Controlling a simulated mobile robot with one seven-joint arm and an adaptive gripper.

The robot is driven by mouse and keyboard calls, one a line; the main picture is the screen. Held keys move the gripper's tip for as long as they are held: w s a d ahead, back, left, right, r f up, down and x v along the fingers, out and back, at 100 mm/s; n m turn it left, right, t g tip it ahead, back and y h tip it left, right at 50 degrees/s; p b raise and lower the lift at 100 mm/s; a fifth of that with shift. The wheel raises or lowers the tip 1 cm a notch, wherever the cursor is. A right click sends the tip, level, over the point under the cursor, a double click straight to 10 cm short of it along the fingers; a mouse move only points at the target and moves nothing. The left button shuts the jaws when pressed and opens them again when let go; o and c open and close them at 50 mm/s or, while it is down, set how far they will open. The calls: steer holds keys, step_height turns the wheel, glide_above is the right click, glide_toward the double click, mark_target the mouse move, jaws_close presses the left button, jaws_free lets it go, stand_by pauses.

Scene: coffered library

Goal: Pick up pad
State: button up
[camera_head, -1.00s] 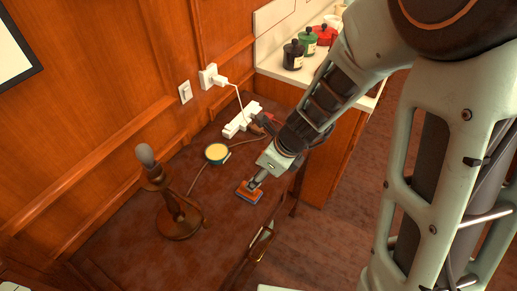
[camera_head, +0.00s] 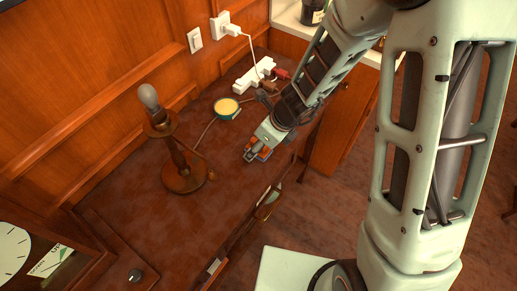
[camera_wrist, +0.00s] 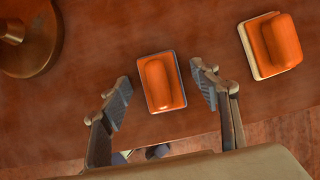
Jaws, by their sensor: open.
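A pad with an orange grip on a thin grey-blue base (camera_wrist: 165,92) lies on the brown desk top (camera_wrist: 110,45), near its front edge. In the wrist view it sits between the two fingers of my gripper (camera_wrist: 160,80), with a gap on each side. My gripper is open and holds nothing. A second pad, orange on a cream base (camera_wrist: 270,45), lies right of the fingers. In the head view my gripper (camera_head: 258,152) is low over the desk and mostly covers the pads.
A lamp with a bare bulb (camera_head: 172,150) stands left of my gripper. A round yellow-topped tin (camera_head: 227,108), a cable and a white power strip (camera_head: 255,74) lie behind. A cabinet (camera_head: 345,115) stands right. The left desk middle is clear.

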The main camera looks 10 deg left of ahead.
steer(key=shift+c, duration=0.3)
steer(key=c, duration=1.2)
steer(key=shift+r, duration=0.2)
